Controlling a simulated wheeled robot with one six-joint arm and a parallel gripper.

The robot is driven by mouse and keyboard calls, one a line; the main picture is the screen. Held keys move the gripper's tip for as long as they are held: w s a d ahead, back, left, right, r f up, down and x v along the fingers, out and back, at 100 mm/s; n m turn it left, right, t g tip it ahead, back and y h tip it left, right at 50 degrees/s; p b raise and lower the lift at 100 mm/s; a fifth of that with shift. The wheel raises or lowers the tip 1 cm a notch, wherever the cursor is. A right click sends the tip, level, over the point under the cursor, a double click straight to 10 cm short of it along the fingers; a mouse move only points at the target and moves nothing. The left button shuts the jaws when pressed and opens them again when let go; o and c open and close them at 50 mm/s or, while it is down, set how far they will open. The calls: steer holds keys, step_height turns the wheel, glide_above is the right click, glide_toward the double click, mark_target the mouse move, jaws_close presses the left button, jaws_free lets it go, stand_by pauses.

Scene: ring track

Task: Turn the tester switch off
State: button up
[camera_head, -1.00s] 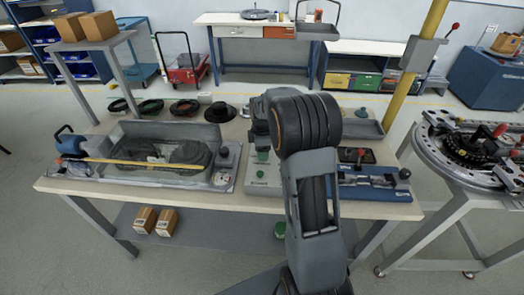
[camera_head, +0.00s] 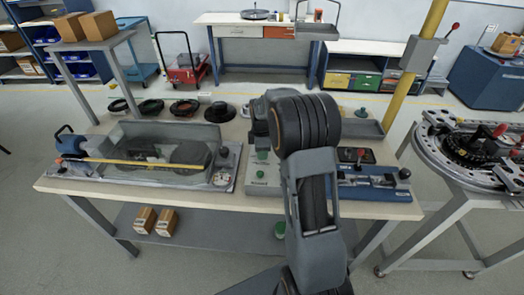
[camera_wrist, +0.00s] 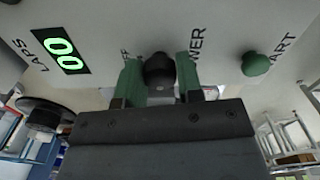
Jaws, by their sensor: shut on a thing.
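In the wrist view a black switch knob (camera_wrist: 158,69) sits on the grey tester panel (camera_wrist: 110,20), beside lettering partly covered that ends in "WER". My gripper (camera_wrist: 160,76) has its two green fingers on either side of the knob and is shut on it. A green button (camera_wrist: 256,64) marked "ART" at its visible end is to the right, clear of the fingers. A lit green display (camera_wrist: 64,50) marked "LAPS" reads 00 at the left. In the head view the tester (camera_head: 262,172) is partly behind my arm, and the knob and gripper are hidden.
A clear-covered unit (camera_head: 160,150) stands left of the tester on the wooden table (camera_head: 130,198). A blue device (camera_head: 372,185) is to the right. Several dark rings (camera_head: 151,107) lie behind. A round ring track (camera_head: 470,150) stands on another bench at the far right.

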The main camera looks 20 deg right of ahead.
steer(key=shift+m, duration=0.3)
steer(key=m, duration=0.3)
steer(key=shift+m, duration=0.4)
steer(key=m, duration=0.4)
steer(key=shift+m, duration=0.3)
steer(key=m, duration=0.4)
steer(key=shift+m, duration=0.3)
steer(key=shift+d+m, duration=0.1)
steer(key=shift+m, duration=2)
steer(key=shift+w+r, duration=0.1)
steer(key=o, duration=0.9)
step_height(320, 180, up, 14)
steer(key=shift+f, duration=0.15)
